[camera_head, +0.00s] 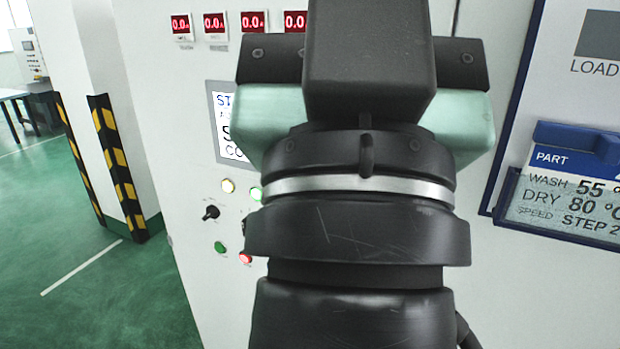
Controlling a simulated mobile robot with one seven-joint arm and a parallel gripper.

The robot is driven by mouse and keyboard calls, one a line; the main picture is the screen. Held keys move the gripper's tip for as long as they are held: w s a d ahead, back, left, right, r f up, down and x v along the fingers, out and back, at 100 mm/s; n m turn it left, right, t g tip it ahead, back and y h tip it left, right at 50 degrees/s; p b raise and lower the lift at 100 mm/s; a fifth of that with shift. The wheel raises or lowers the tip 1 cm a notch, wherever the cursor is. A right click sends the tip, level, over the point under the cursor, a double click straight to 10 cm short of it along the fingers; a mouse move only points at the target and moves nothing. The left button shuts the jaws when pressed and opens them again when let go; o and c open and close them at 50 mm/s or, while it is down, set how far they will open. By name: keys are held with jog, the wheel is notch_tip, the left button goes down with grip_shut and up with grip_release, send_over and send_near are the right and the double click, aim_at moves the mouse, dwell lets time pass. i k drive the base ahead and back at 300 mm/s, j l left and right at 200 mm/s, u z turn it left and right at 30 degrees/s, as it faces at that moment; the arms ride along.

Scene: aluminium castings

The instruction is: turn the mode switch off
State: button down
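A black rotary switch (210,212) with a small lever is on the white cabinet front, left of my gripper. Its lever tilts, but I cannot read any position marks or label. My gripper (368,110) is seen from behind, in front of the panel and to the right of the switch. Its fingers are hidden behind its own body, so I cannot tell whether it is open or shut. Another dark control (245,226) is partly hidden by my arm. I cannot tell which of the two is the mode switch.
Around the switch are a lit yellow lamp (228,186), a lit green lamp (256,194), a green button (220,247) and a red one (245,258). A partly covered screen (230,125) and red displays (214,22) are above. A card holder (560,205) is at right.

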aim_at(212, 212)
jog(key=i+j+u, duration=0.1)
jog(key=j, duration=0.25)
jog(key=i+j+u, duration=0.15)
jog(key=j, duration=0.25)
jog(key=j+u, duration=0.1)
jog(key=j, duration=0.25)
jog(key=i+j+u, duration=0.1)
jog(key=j, duration=0.25)
jog(key=i, duration=0.1)
